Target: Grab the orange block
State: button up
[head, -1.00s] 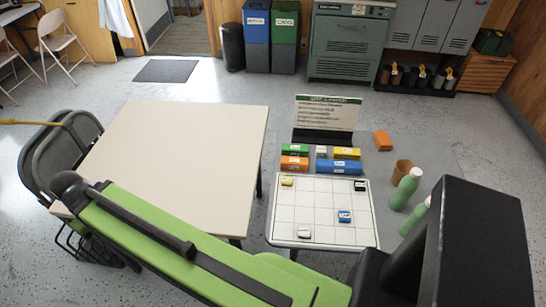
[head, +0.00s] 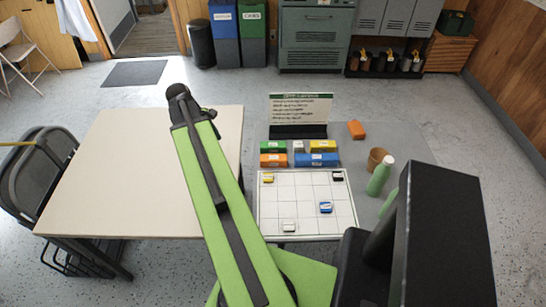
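A plain orange block (head: 356,130) lies alone at the back right of the grey table (head: 352,151), right of the sign. A second orange block (head: 273,160), with a white label, lies at the front left of a group of coloured blocks behind the white grid board (head: 290,207). My green and black arm rises from the bottom of the view over the edge of the pale table. I cannot make out my gripper's fingers, and nothing is seen held. Both orange blocks are clear of the arm.
Green (head: 273,147), yellow (head: 323,147) and blue (head: 317,160) blocks lie near the labelled orange one. A sign (head: 300,108) stands behind them. A brown cup (head: 377,158) and green bottle (head: 380,177) stand at right. The pale table (head: 120,180) is bare.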

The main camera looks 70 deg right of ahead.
jog(key=n+g, duration=0.1)
send_near(273, 157)
jog(key=b+x, duration=1.1)
jog(key=b, duration=0.4)
jog(key=shift+w+a+b, duration=0.1)
jog(key=shift+a+b, duration=0.05)
jog(key=shift+b, duration=0.2)
jog(key=shift+r, duration=0.15)
jog(key=shift+f, duration=0.25)
jog(key=shift+c, duration=0.4)
grip_shut()
